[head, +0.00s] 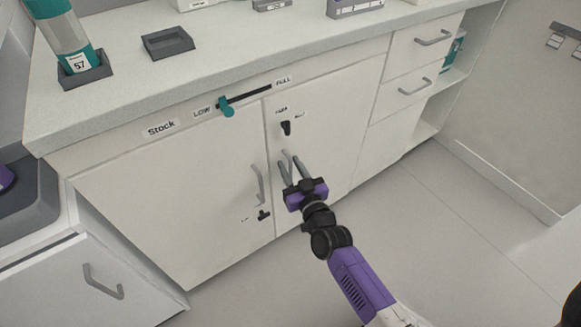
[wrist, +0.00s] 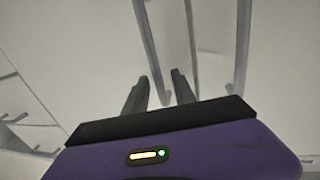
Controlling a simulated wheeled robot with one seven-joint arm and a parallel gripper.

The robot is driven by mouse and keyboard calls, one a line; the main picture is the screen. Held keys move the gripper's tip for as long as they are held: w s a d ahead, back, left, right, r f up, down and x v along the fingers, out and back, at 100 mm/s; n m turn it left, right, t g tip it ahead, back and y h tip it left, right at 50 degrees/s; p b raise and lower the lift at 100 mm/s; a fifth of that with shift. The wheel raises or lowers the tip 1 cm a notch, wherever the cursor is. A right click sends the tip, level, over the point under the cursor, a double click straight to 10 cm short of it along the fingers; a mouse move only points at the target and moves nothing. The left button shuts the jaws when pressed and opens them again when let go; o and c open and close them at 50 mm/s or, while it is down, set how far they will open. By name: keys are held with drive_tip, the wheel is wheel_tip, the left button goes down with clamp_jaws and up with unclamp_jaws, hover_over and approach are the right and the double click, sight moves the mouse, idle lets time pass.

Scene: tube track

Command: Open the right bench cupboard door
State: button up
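The right bench cupboard door (head: 331,130) is a pale panel and looks shut, flush with the left door (head: 180,200). Its grey bar handle (head: 287,157) is near the seam between the doors. My gripper (head: 291,170) is at this handle, fingers apart. In the wrist view, the drawers show on the left, so the picture looks turned over; the right door's handle (wrist: 150,50) runs down between the two dark fingertips (wrist: 158,84). I cannot tell whether either finger touches it. The left door's handle (wrist: 243,45) stands to the right there.
Another black latch (head: 264,215) is low on the left door. Drawers (head: 415,88) are at the right. The floor (head: 420,240) in front is clear.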

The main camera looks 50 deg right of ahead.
drive_tip(key=shift+c, duration=0.4)
clamp_jaws()
idle(1.1)
